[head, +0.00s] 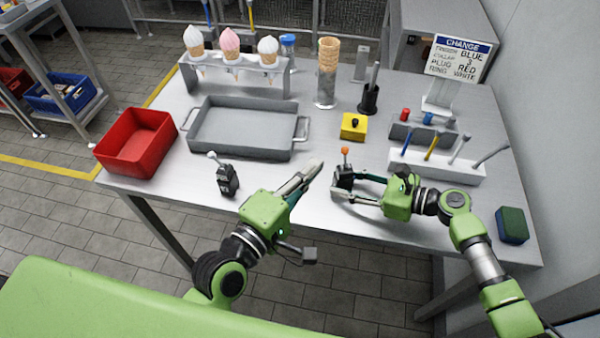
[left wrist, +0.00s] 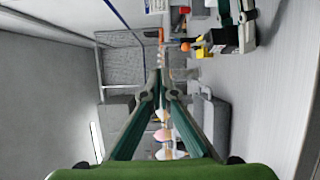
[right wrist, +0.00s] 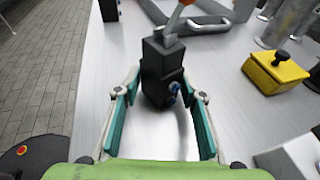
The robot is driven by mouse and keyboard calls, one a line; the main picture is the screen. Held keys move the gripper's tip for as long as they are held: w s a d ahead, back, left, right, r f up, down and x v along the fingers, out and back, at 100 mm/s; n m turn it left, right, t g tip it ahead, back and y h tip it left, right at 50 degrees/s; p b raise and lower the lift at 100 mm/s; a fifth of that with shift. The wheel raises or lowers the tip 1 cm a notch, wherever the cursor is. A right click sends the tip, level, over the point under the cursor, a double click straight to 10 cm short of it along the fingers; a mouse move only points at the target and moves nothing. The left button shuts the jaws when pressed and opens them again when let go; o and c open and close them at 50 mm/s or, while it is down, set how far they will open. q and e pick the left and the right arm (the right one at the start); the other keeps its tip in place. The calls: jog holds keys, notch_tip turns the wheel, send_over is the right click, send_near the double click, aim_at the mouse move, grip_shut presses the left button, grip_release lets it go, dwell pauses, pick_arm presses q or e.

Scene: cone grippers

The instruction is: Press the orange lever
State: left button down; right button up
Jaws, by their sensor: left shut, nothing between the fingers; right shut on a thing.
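The orange lever (head: 345,152) stands up from a small black base (head: 344,178) near the table's front edge. In the right wrist view the black base (right wrist: 160,75) sits between the fingers of my right gripper (head: 341,185), which is shut on it. The lever's orange top is cut off by that view's upper edge. My left gripper (head: 314,168) is shut and empty, left of the lever and apart from it. In the left wrist view its fingertips (left wrist: 160,74) meet, and the orange knob (left wrist: 185,47) shows beyond them.
A second black lever box with a white knob (head: 227,181) stands at left. A yellow button box (head: 354,127) is behind the orange lever. A grey tray (head: 240,150), a red bin (head: 136,142) and a white tool holder (head: 438,166) are around. The table's front edge is close.

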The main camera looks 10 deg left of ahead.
pick_arm(q)
jog(key=shift+s+a+r, duration=0.3)
jog(key=shift+s, duration=0.25)
jog(key=shift+s+a+r, duration=0.25)
jog(key=shift+s, duration=0.25)
jog(key=shift+s+a+r, duration=0.3)
jog(key=shift+s, duration=0.25)
pick_arm(e)
jog(key=o, duration=0.9)
